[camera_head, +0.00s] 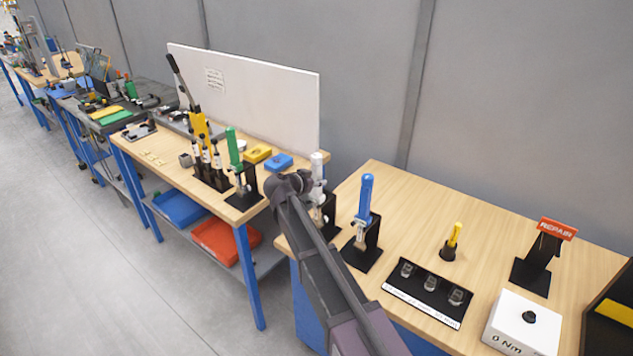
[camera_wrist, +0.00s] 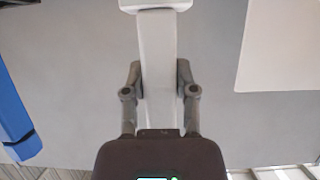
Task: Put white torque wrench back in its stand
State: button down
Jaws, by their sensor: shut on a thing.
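The white torque wrench (camera_head: 317,168) stands upright at the left end of the near wooden table. Its shaft also fills the middle of the wrist view (camera_wrist: 158,55). My gripper (camera_wrist: 159,82) is shut on it, with one finger on each side. In the head view my own arm hides the fingers and part of the wrench. A black stand (camera_head: 329,209) shows right beside the lower part of the wrench. I cannot tell whether the wrench is seated in it or held just in front of it.
A blue torque wrench (camera_head: 365,196) stands in its own black stand just right. A green one (camera_head: 232,147) stands on the farther table to the left. A black socket tray (camera_head: 428,292), a yellow-handled tool (camera_head: 454,236), a REPAIR stand (camera_head: 543,254) and a white 0 Nm box (camera_head: 524,322) are further right.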

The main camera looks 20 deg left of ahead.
jog(key=shift+c, duration=1.6)
grip_release()
jog(key=shift+r+p, duration=0.95)
jog(key=shift+p, duration=0.05)
jog(key=s+a, duration=0.3)
jog(key=s, duration=0.6)
jog(key=shift+a+f, duration=0.25)
jog(key=shift+a, duration=0.05)
jog(key=shift+s, duration=0.1)
jog(key=shift+s, duration=0.15)
